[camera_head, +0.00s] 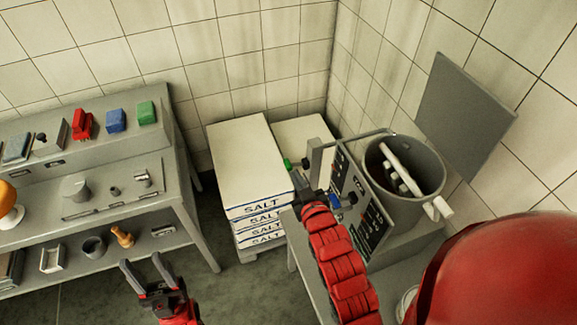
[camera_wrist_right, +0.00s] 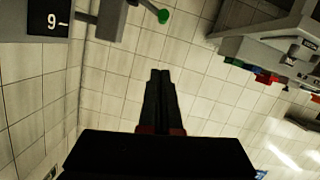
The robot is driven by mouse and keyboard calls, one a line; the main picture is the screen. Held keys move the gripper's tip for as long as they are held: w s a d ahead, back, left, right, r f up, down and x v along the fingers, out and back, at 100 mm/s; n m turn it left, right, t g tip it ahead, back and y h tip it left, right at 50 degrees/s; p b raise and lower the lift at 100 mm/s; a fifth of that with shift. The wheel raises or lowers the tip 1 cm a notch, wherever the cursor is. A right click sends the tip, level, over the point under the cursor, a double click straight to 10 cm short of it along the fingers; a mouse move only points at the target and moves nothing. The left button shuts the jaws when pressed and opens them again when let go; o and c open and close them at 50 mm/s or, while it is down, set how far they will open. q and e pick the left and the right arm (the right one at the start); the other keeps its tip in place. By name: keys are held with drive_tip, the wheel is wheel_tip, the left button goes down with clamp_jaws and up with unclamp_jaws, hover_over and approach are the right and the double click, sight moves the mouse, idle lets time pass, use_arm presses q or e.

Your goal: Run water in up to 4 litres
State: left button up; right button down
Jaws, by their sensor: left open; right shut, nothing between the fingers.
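A grey round vat (camera_head: 440,175) stands on a bench at the right, with a pale bar and paddle parts inside. A grey control panel (camera_head: 374,224) with dark scales stands at its left side. A green-tipped lever (camera_head: 287,164) sticks out left of the panel; it also shows in the right wrist view (camera_wrist_right: 163,16). A blue knob (camera_head: 352,199) is on the panel. My right gripper (camera_head: 299,182) is shut and empty, just below the green tip and apart from it in the wrist view. My left gripper (camera_head: 146,262) is open and empty, low at the left.
Stacked white salt blocks (camera_head: 247,165) stand behind my right gripper. A grey shelf bench (camera_head: 130,203) with red, blue and green blocks is at the left. A grey square lid (camera_head: 465,112) stands raised behind the vat. Floor shows between bench and salt.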

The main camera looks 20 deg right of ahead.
drive_tip(key=b, duration=0.1)
hover_over(293, 164)
drive_tip(key=s+a, duration=0.2)
drive_tip(key=a, duration=0.1)
wheel_tip(293, 164, down, 2)
drive_tip(key=shift+s+d+f+p, duration=0.15)
drive_tip(key=shift+f+p, duration=0.15)
drive_tip(key=shift+f, duration=0.4)
drive_tip(key=shift+w+d+f+p, duration=0.15)
drive_tip(key=shift+f+p, duration=0.1)
drive_tip(key=shift+f, duration=0.5)
drive_tip(key=shift+s+d+f+p, duration=0.15)
drive_tip(key=shift+f+p, duration=0.15)
drive_tip(key=shift+f, duration=0.4)
